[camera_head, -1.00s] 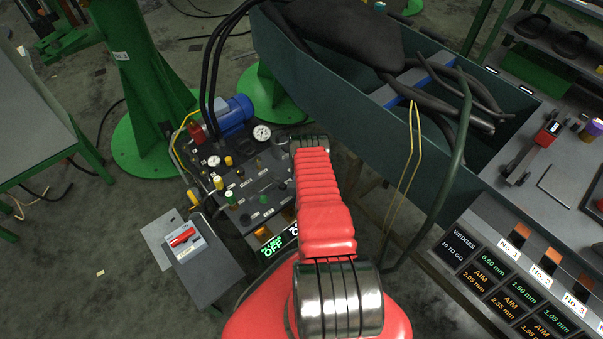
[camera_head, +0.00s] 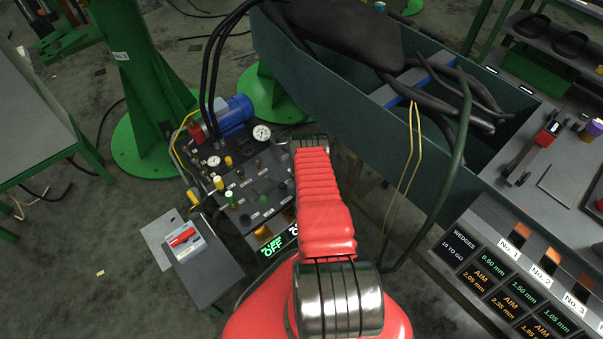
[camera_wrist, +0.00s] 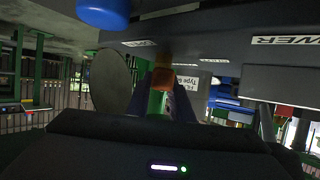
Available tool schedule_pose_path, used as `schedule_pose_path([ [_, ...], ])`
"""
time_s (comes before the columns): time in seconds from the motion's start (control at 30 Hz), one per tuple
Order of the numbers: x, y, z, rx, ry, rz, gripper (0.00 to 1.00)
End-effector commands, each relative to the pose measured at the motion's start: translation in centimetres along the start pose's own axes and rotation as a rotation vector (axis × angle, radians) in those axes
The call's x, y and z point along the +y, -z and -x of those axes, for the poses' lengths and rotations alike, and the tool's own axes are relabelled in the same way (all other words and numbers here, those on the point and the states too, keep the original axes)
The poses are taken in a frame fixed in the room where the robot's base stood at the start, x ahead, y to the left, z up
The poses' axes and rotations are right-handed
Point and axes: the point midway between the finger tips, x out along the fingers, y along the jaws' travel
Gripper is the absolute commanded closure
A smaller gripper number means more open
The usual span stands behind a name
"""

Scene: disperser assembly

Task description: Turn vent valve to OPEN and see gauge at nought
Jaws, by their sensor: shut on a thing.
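The pump unit's dark panel (camera_head: 247,205) stands left of my red arm in the head view, with several small knobs and levers on it. A larger white gauge (camera_head: 262,132) is at its back and a smaller gauge (camera_head: 214,161) at its left; both needles are too small to read. My gripper (camera_wrist: 160,88) shows in the wrist view, its dark fingers shut on a green and yellow handle (camera_wrist: 157,103). I cannot tell from its shape whether this is the vent valve. My gripper is hidden in the head view.
A blue motor (camera_head: 232,114) and black hoses rise behind the panel. A grey stand (camera_head: 208,271) with a red-handled device (camera_head: 183,240) is at its front left. A dark green trough (camera_head: 345,95) and the wedge display bench (camera_head: 480,275) lie right of my arm.

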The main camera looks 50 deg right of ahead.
Motion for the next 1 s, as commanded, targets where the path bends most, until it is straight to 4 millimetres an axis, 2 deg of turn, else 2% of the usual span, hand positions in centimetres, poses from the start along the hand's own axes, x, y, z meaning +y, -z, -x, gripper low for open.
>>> schedule_pose_path([
  [0.47,-0.04,-0.04,-0.09,-0.001,0.089,0.037,1.0],
  [1.0,0.09,0.03,-0.17,-0.001,0.361,0.153,1.0],
])
